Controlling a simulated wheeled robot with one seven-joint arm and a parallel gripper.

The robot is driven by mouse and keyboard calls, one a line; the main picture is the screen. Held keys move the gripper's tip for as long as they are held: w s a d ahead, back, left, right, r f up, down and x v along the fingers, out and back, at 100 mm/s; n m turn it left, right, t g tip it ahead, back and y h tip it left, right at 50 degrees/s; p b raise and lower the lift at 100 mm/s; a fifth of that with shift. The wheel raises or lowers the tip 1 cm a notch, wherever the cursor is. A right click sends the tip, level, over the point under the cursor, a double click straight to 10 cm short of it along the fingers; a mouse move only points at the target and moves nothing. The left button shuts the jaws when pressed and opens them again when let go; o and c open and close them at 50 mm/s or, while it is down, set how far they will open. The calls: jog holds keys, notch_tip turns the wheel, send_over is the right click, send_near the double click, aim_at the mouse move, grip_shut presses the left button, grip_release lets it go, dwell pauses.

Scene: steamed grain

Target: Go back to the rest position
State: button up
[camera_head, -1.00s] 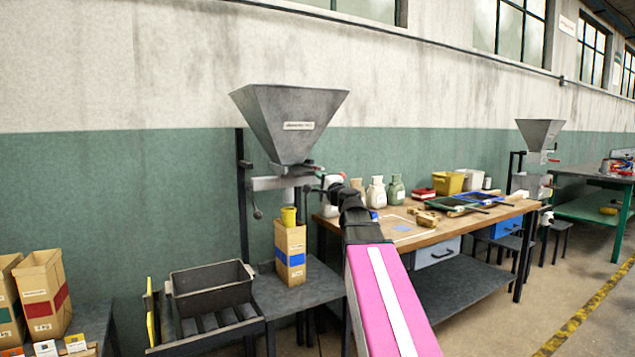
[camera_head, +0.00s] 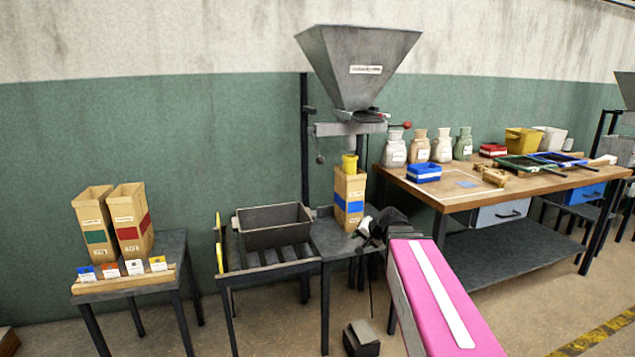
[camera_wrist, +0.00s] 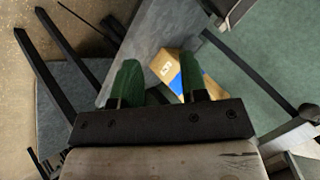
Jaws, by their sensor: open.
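My pink-covered arm (camera_head: 440,290) reaches from the lower right toward the small grey stand under the hopper. In the wrist view my gripper (camera_wrist: 163,82) is open, its two green fingers apart with nothing held between them. A cardboard box with a blue band (camera_head: 350,200) stands upright under the hopper, with a yellow cup-like piece (camera_head: 349,165) at its top. The box also shows beyond the fingers in the wrist view (camera_wrist: 172,66), apart from them. In the head view the fingers are hard to make out near the dark wrist, right of the box.
The metal hopper (camera_head: 358,65) hangs above the box. A dark tray (camera_head: 273,228) sits on a slatted rack to the left. Two banded boxes (camera_head: 130,222) stand on a far-left table. A wooden workbench (camera_head: 470,195) with jars and bins is at right. Floor shows in front.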

jog(key=s+d+f+n+g+h, duration=0.1)
jog(key=s+f+n+g+h, duration=0.1)
jog(key=s+f, duration=0.6)
jog(key=s+d+f+n+g+h, duration=0.2)
jog(key=s+f+g, duration=0.3)
jog(key=s+f, duration=0.3)
notch_tip(320, 180, down, 2)
jog(key=shift+d+f+h, duration=0.1)
jog(key=shift+d+h, duration=0.15)
jog(key=shift+h, duration=0.45)
